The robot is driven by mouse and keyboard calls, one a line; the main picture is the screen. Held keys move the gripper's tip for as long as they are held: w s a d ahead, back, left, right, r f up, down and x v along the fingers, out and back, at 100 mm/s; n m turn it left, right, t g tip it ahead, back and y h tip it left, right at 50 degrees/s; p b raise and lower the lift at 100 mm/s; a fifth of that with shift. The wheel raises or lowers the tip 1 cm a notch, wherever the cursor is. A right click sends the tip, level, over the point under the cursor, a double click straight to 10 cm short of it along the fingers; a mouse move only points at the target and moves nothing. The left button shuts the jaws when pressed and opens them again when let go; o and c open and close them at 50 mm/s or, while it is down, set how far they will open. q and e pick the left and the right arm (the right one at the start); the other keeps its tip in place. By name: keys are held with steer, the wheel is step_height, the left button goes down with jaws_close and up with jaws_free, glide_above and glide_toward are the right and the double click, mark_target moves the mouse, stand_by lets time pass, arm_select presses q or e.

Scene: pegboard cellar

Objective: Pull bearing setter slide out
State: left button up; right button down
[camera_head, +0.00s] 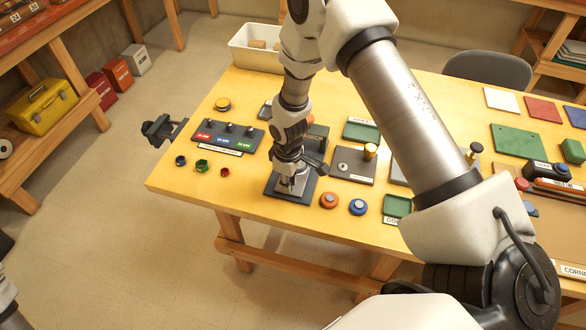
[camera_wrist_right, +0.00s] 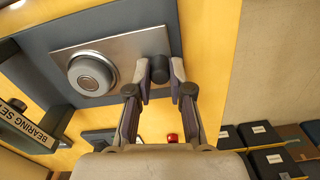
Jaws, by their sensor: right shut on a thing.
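The bearing setter is a dark grey base (camera_head: 273,186) near the front edge of the yellow table. Its silver slide plate (camera_wrist_right: 125,48) lies on the base and carries a round grey disc (camera_wrist_right: 91,73). A dark knob (camera_wrist_right: 160,68) stands at the end of the plate. My right gripper (camera_wrist_right: 159,75) is shut on this knob, one finger on each side. In the head view my right gripper (camera_head: 290,178) comes down from above and hides much of the slide. A "BEARING SE…" label (camera_wrist_right: 28,122) shows at the left of the wrist view. My left gripper is not in view.
An orange round piece (camera_head: 329,201) and a blue one (camera_head: 358,207) lie right of the setter. A switch panel (camera_head: 228,135) and small coloured nuts (camera_head: 202,166) are to its left. A white bin (camera_head: 256,55) stands at the back. The table's front edge is close.

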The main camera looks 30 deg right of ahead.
steer(key=shift+s+a, duration=0.5)
steer(key=shift+d+f, duration=0.2)
steer(key=shift+f, duration=0.05)
steer(key=c, duration=1.1)
jaws_free()
steer(key=shift+a, duration=0.15)
steer(key=shift+o, duration=0.2)
steer(key=shift+w+a+r, duration=0.1)
steer(key=shift+a+r, duration=0.05)
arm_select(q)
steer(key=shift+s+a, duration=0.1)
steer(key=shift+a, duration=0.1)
arm_select(e)
step_height(320, 180, up, 12)
